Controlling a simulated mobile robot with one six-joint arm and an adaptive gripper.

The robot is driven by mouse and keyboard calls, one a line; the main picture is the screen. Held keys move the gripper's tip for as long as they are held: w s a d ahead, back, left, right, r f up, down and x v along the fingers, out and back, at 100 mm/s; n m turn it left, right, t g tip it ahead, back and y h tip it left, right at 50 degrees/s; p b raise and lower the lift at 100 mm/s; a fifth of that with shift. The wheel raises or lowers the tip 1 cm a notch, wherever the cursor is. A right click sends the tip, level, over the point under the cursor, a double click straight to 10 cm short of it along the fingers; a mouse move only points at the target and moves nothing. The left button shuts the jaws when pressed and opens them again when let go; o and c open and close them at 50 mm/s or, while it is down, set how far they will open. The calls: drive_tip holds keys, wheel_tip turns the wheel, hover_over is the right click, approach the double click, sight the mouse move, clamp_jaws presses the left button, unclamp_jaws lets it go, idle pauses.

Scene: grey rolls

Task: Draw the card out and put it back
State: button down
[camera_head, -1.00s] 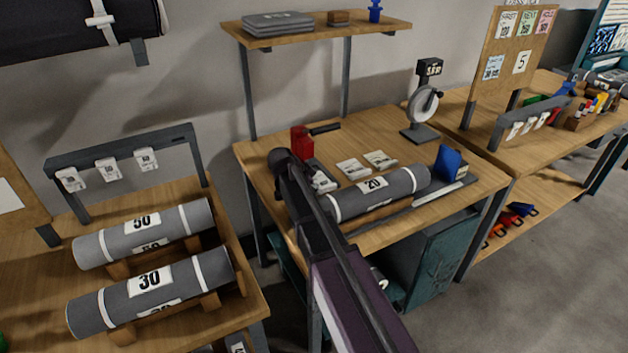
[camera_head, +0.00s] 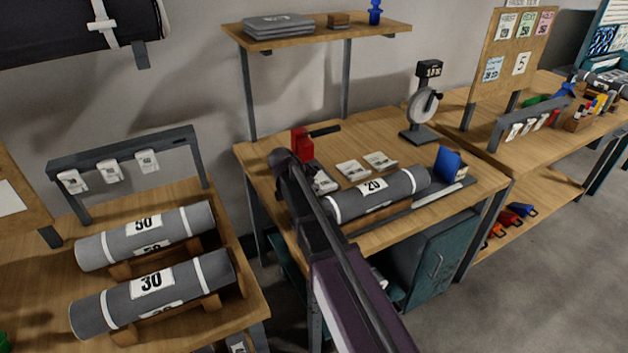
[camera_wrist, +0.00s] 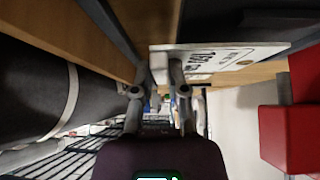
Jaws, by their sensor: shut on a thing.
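My gripper (camera_wrist: 160,72) is shut on a white card (camera_wrist: 222,62) with dark print, seen at the upper middle of the wrist view. The card lies flat across the fingertips and extends to the right of them. In the head view a white card (camera_head: 324,183) shows beside my arm's end, at the left end of the grey roll labelled 20 (camera_head: 372,190). My fingers are hidden behind my arm there. In the wrist view a grey roll (camera_wrist: 30,95) with a pale strap is left of my gripper.
A red block-like object (camera_head: 302,146) stands behind my gripper; a red body (camera_wrist: 295,125) shows at right in the wrist view. Two white cards (camera_head: 365,166) lie behind the roll. A dial stand (camera_head: 423,105) is at the back right. Rolls 50 (camera_head: 180,228) and 30 (camera_head: 190,278) rest at left.

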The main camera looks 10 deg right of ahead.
drive_tip(key=shift+r+p, duration=1.9)
drive_tip(key=shift+r, duration=0.15)
drive_tip(key=shift+a+f, duration=0.25)
drive_tip(key=shift+a, duration=0.05)
drive_tip(key=shift+a+f+b, duration=0.2)
drive_tip(key=shift+a+b, duration=0.25)
drive_tip(key=shift+a, duration=0.2)
